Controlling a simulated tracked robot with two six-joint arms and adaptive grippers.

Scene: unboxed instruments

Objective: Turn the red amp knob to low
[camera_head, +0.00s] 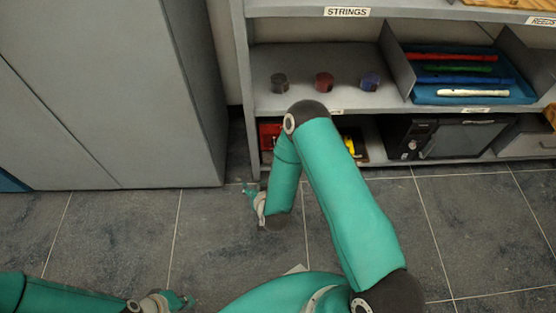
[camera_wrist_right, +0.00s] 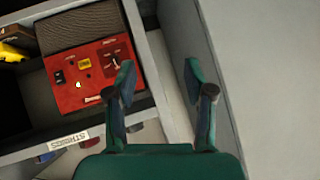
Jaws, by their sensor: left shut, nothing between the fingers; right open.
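The red amp (camera_wrist_right: 72,92) shows in the right wrist view, with a red control panel and a brown grille. A dark knob-like control (camera_wrist_right: 115,61) sits on the panel's right part; its setting is too small to read. In the head view the amp (camera_head: 268,135) is on the lower shelf, mostly hidden behind my right arm. My right gripper (camera_wrist_right: 159,80) is open and empty; its left finger overlaps the panel's right edge in the picture. It also shows in the head view (camera_head: 253,194), in front of the shelf's left end. My left gripper (camera_head: 188,300) is shut and empty at the bottom left.
A grey cabinet (camera_head: 110,90) stands left of the shelf unit (camera_head: 335,55), with a narrow gap between. Three small round items sit on the middle shelf, beside a blue tray (camera_head: 520,92) of recorders. A black box-like device (camera_head: 455,140) is lower right. The tiled floor (camera_head: 120,230) is clear.

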